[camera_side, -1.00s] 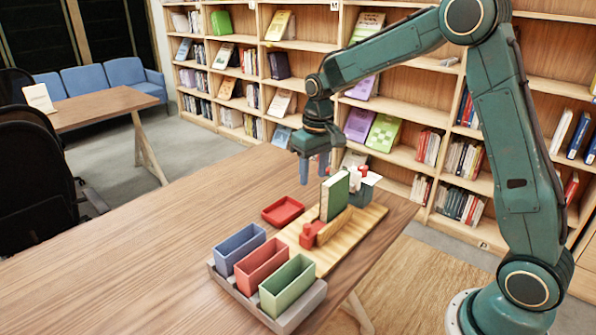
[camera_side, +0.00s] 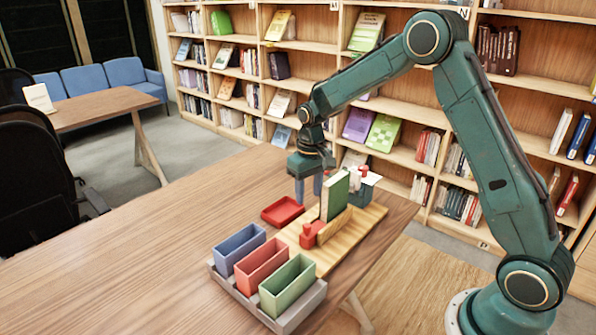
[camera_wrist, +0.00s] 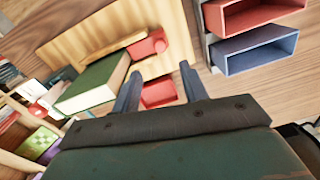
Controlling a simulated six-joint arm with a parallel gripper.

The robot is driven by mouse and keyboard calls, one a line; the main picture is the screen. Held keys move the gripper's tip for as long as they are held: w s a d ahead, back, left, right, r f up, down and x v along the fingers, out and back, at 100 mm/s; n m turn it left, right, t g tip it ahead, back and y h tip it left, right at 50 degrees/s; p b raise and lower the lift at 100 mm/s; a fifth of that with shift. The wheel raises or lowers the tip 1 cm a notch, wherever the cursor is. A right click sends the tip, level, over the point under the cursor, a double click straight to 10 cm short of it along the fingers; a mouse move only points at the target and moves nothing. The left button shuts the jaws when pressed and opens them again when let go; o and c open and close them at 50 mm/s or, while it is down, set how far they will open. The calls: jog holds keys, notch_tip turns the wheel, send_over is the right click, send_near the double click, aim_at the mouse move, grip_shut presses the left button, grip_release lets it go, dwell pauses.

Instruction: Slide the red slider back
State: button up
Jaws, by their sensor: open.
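The red slider (camera_side: 311,234) sits at the near end of the wooden board (camera_side: 346,246), beside a wooden rail. In the wrist view the red slider (camera_wrist: 148,45) lies above my fingers, past the green book. A green book (camera_side: 336,195) stands upright on the board behind the slider; it also shows in the wrist view (camera_wrist: 93,82). My gripper (camera_side: 310,190) is open and empty.
A shallow red tray (camera_side: 282,211) lies left of the board. A grey holder (camera_side: 222,275) with blue, red and green bins stands at the front. A grey piece with a red-topped part (camera_side: 361,178) stands behind the book. The table's left side is clear.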

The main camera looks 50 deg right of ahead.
aim_at(307, 225)
jog(key=f, duration=1)
jog(key=shift+a+f, duration=0.15)
jog(key=shift+a, duration=0.05)
grip_shut()
